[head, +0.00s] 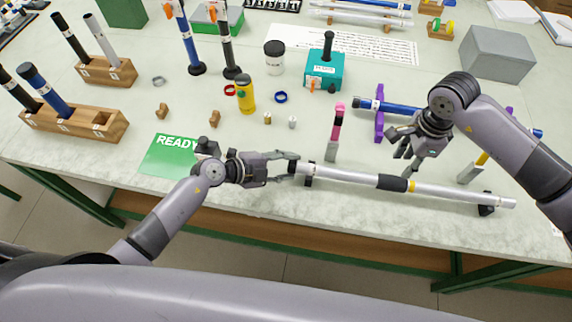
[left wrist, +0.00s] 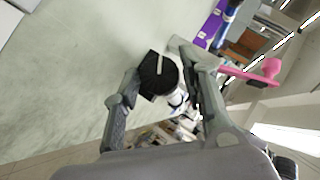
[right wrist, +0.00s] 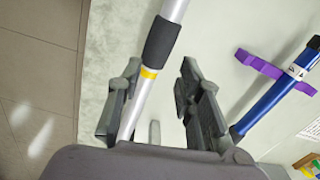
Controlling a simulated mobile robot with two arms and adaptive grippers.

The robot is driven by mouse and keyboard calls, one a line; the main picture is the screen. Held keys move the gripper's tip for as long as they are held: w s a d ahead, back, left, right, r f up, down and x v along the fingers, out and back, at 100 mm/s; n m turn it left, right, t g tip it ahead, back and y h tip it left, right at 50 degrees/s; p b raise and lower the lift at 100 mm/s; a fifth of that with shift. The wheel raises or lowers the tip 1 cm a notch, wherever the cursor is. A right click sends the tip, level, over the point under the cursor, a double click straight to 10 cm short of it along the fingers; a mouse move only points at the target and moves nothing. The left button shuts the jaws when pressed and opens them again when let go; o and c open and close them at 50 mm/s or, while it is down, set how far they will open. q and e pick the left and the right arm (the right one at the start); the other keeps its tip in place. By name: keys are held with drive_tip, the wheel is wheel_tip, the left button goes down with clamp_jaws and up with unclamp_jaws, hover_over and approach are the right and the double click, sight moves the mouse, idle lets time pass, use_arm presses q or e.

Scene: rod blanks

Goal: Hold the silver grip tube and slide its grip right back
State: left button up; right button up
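The silver grip tube (head: 450,192) lies near the table's front edge on black supports (head: 486,210). Its black grip (head: 392,182) sits around the middle, beside a yellow band (head: 411,186). Both show in the right wrist view, the grip (right wrist: 163,40) above the band (right wrist: 149,73). My left gripper (head: 292,166) is at the tube's left end; its fingers (left wrist: 158,62) stand apart around a black round part (left wrist: 158,76), contact unclear. My right gripper (head: 407,158) is open above the tube near the band; in its wrist view the tube passes between the fingers (right wrist: 155,88), closer to the left one.
A blue tube (head: 400,107) lies on purple supports (head: 379,115) behind. A pink-handled tool (head: 337,122) stands behind the silver tube. A green READY card (head: 172,157) lies left of my left gripper. Wooden blocks (head: 75,118) with upright tubes stand at the far left.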

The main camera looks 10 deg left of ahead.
sight(393, 178)
use_arm(q)
drive_tip(key=c, duration=0.8)
use_arm(e)
drive_tip(key=shift+o, duration=1.2)
drive_tip(key=shift+w+r, duration=0.1)
drive_tip(key=shift+w, duration=0.05)
drive_tip(key=o, duration=0.3)
drive_tip(key=shift+w+r+m+g, duration=0.55)
drive_tip(key=shift+w+m+g, duration=0.15)
drive_tip(key=shift+w+m, duration=0.1)
drive_tip(key=f, duration=0.4)
drive_tip(key=s+f, duration=0.1)
drive_tip(key=f, duration=0.6)
drive_tip(key=shift+s+a+f, duration=0.1)
drive_tip(key=shift+s+f, duration=0.2)
clamp_jaws()
